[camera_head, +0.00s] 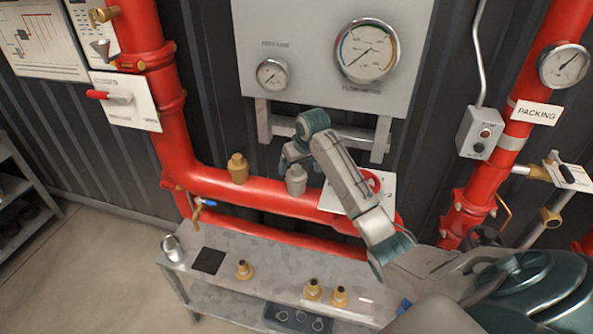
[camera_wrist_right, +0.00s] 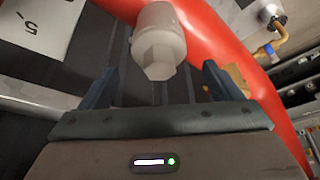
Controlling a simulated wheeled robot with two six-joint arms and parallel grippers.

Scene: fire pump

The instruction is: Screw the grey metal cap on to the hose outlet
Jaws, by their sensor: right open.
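The grey metal cap (camera_head: 296,181) sits upright on top of the red horizontal pipe. The hose outlet under it is hidden by the cap, and I cannot tell how tightly the cap is screwed on. My right gripper (camera_head: 288,160) is just behind and above the cap, open. In the right wrist view the cap (camera_wrist_right: 158,45), with a hexagonal end, lies between and a little beyond the two spread fingers (camera_wrist_right: 158,85), touching neither as far as I can see. My left gripper is not in view.
A brass cap (camera_head: 238,168) stands on the same red pipe (camera_head: 265,193) to the left. The metal bench (camera_head: 225,287) below holds a silver fitting (camera_head: 172,248), a black mat (camera_head: 208,260), and several brass fittings (camera_head: 244,269). A gauge panel (camera_head: 305,30) is behind my right arm.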

